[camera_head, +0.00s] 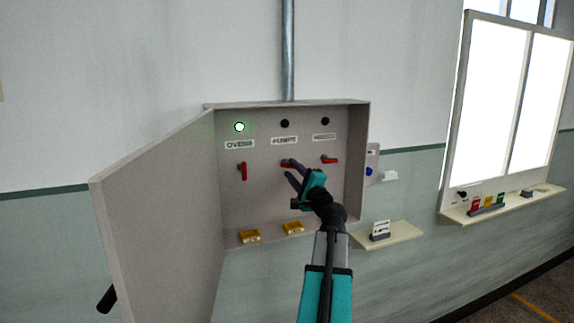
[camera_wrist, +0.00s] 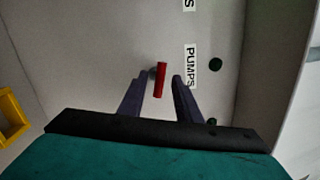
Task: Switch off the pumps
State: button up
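The switch cabinet (camera_head: 232,103) hangs on the wall with its door (camera_head: 155,205) swung open to the left. The middle red handle (camera_head: 286,163), under the PUMPS label (camera_head: 284,141), lies horizontal, and the lamp (camera_head: 285,123) above is dark. In the wrist view the PUMPS label (camera_wrist: 190,67) is turned sideways and the red handle (camera_wrist: 160,80) lies between my fingers. My gripper (camera_head: 288,167) is open around this handle, with a gap visible on both sides. Its fingers (camera_wrist: 159,84) partly hide the handle in the head view.
The left OVENS handle (camera_head: 243,171) stands vertical under a lit green lamp (camera_head: 239,127). The right handle (camera_head: 329,159) is horizontal under a dark lamp (camera_head: 325,121). Yellow objects (camera_head: 250,236) lie on the cabinet floor. Shelves (camera_head: 400,234) and a window (camera_head: 505,95) are to the right.

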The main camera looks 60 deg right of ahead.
aim_at(289, 167)
jog(key=shift+p+x, duration=0.55)
jog(key=shift+x, duration=1.3)
grip_shut()
